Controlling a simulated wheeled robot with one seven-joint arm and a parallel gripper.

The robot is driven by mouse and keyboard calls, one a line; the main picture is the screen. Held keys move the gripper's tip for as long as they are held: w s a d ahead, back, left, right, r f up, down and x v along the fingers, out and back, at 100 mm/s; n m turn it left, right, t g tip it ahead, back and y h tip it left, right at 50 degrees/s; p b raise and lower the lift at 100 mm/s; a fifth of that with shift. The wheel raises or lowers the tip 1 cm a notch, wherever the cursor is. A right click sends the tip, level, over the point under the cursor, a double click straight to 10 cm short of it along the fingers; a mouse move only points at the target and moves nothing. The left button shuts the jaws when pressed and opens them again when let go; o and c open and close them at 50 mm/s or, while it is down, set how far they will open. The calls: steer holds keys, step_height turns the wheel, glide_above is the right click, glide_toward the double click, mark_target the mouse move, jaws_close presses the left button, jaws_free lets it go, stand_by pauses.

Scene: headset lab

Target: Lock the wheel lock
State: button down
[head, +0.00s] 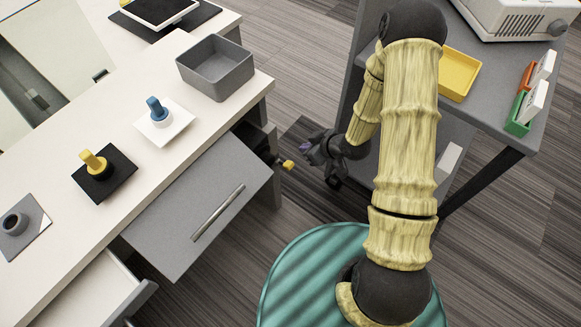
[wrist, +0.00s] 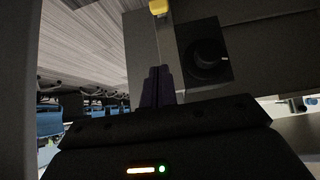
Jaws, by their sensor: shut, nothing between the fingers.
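A yellow piece (wrist: 159,7) also shows at the top edge of the wrist view, partly cut off. A round dark knob or wheel (wrist: 205,55) on a black square plate is right of my fingers in the wrist view. I cannot tell which of these is the wheel lock. My gripper (head: 308,147) is just right of the yellow tab, apart from it. Its fingers (wrist: 157,86) are together and empty in the wrist view.
A grey cart (head: 490,120) with a yellow tray (head: 458,74) stands close on the right. The desk (head: 60,168) holds a grey bin (head: 215,67) and several small mounted pieces. Carpet shows between desk and cart.

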steer(key=shift+s+a+f+y, duration=0.15)
steer(key=shift+a+f+y, duration=0.25)
steer(key=shift+f, duration=0.3)
steer(key=shift+a+f, duration=0.1)
steer(key=b, duration=0.1)
glide_above(290, 164)
steer(key=w+a, duration=0.1)
steer(key=a, duration=0.1)
steer(key=f, duration=0.7)
steer(key=shift+w+d, duration=0.2)
steer(key=shift+s+d+f+b, duration=0.2)
steer(key=shift+d+f, duration=0.15)
steer(key=shift+f, duration=0.25)
steer(key=shift+s+d+f+b, duration=0.1)
steer(key=shift+s+d+f, duration=0.15)
steer(key=shift+f, duration=0.3)
steer(key=shift+s+d+f, duration=0.2)
steer(key=shift+d+f, duration=0.1)
steer(key=shift+f, duration=0.15)
steer(key=shift+f, duration=0.15)
